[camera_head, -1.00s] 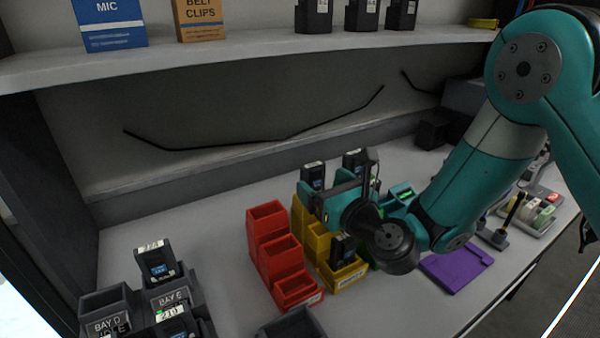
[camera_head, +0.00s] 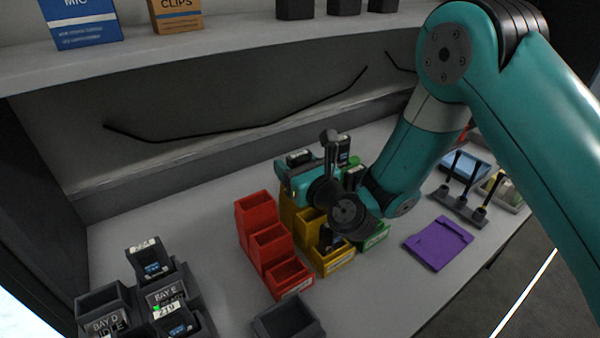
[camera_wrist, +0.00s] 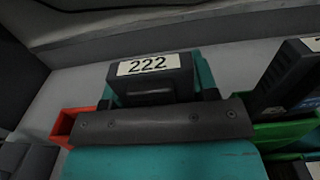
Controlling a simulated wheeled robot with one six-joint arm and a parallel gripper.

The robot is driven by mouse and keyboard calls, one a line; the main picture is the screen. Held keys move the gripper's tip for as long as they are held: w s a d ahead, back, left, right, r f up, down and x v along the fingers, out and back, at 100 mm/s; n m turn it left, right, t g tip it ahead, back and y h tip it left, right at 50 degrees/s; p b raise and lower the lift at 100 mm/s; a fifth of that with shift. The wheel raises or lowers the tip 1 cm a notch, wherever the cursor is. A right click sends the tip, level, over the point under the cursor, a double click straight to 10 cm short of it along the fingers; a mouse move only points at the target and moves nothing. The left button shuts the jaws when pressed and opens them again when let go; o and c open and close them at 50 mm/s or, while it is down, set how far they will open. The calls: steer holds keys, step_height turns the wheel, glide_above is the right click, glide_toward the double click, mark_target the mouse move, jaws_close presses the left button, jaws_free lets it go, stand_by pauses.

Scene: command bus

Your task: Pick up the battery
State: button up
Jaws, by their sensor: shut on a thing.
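The battery (camera_wrist: 150,80) is a dark block with a white label reading 222, close in front of me in the wrist view. My gripper (camera_wrist: 156,98) is shut on it, with a jaw at either side. In the head view the held battery (camera_head: 299,158) shows at the top of my teal gripper (camera_head: 296,180), above the yellow bins. Its lower part is hidden by my gripper.
Red bins (camera_head: 270,244) stand left of the yellow bins (camera_head: 334,262), with green bins (camera_head: 375,238) to the right. A shelf (camera_head: 230,38) overhangs the back.

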step_height(320, 180, up, 10)
steer(key=p, duration=0.9)
steer(key=shift+p, duration=0.35)
steer(key=shift+d, duration=0.15)
